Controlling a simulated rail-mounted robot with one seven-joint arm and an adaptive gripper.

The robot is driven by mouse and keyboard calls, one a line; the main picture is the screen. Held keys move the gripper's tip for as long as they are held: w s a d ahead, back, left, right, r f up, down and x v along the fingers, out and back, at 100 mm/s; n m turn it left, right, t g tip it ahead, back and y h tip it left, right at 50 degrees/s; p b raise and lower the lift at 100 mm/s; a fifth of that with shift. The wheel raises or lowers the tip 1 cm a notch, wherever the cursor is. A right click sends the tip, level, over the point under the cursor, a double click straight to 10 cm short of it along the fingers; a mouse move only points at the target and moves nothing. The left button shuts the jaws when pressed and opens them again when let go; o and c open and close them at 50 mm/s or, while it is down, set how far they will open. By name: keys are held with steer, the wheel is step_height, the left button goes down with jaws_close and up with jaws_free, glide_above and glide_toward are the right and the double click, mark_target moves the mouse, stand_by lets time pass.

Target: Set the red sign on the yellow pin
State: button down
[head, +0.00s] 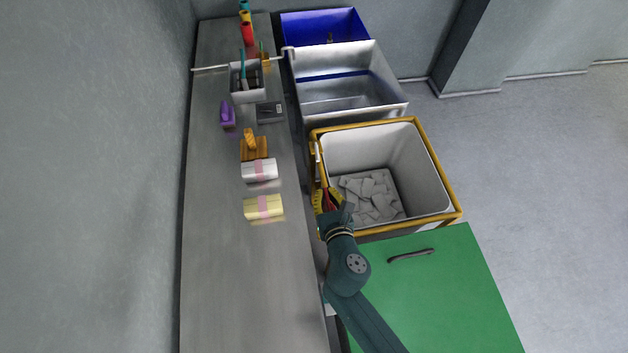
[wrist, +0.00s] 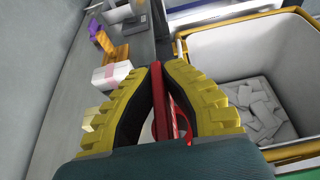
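The red sign (wrist: 158,100) is a thin red plate, seen nearly edge-on between the yellow-padded fingers of my gripper (wrist: 161,72) in the wrist view. The fingers close in on it from both sides, and their pads hide part of it. In the head view my gripper (head: 326,191) is at the near left corner of the yellow-rimmed bin, with a little red showing between the fingers. A small yellow part (head: 313,148) sticks out at the left side of the bin's rim; I cannot tell whether it is the yellow pin.
The yellow-rimmed bin (head: 440,172) holds grey pieces. White (head: 390,88) and blue (head: 300,25) bins stand behind it. The long grey counter (head: 235,290) carries pink-banded white (head: 250,172) and yellow (head: 252,208) packs, an orange stand (head: 254,150) and a purple item (head: 227,115). Its near part is clear.

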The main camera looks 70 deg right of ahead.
steer(key=shift+f+b, duration=3.55)
steer(key=shift+b, duration=0.6)
step_height(320, 180, down, 6)
steer(key=b, duration=0.4)
steer(key=shift+b, duration=0.35)
steer(key=shift+r, duration=0.1)
steer(key=shift+r+p, duration=0.7)
steer(key=shift+p, duration=0.25)
steer(key=shift+f, duration=0.2)
steer(key=shift+f+b, duration=0.35)
steer(key=shift+f+b, duration=0.3)
steer(key=shift+f, duration=0.1)
